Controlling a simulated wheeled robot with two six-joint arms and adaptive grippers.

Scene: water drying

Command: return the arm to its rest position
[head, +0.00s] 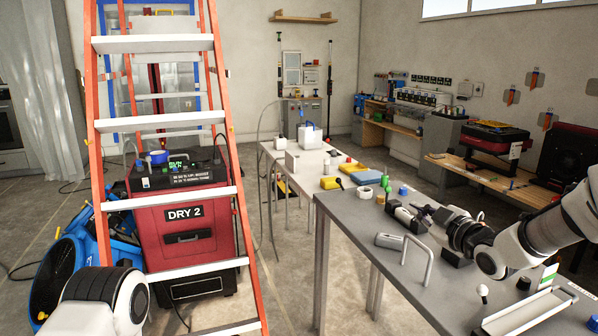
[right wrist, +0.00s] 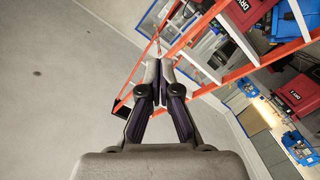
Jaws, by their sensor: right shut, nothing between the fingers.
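My right arm comes in from the right in the head view, over the grey workbench (head: 350,222). Its gripper (head: 430,213) hangs above the bench top among small dark tools, so its outline is hard to separate from them. In the right wrist view the right gripper's fingers (right wrist: 158,72) are together and hold nothing. A white link of my left arm shows at the bottom left of the head view; the left gripper is not in view.
An orange ladder (head: 218,90) stands in front of a red DRY 2 unit (head: 184,232), beside a blue fan (head: 57,275). A handheld tool (head: 390,241), a grey hoop handle (head: 428,256) and a white tray (head: 530,312) are on the bench. Floor between ladder and bench is open.

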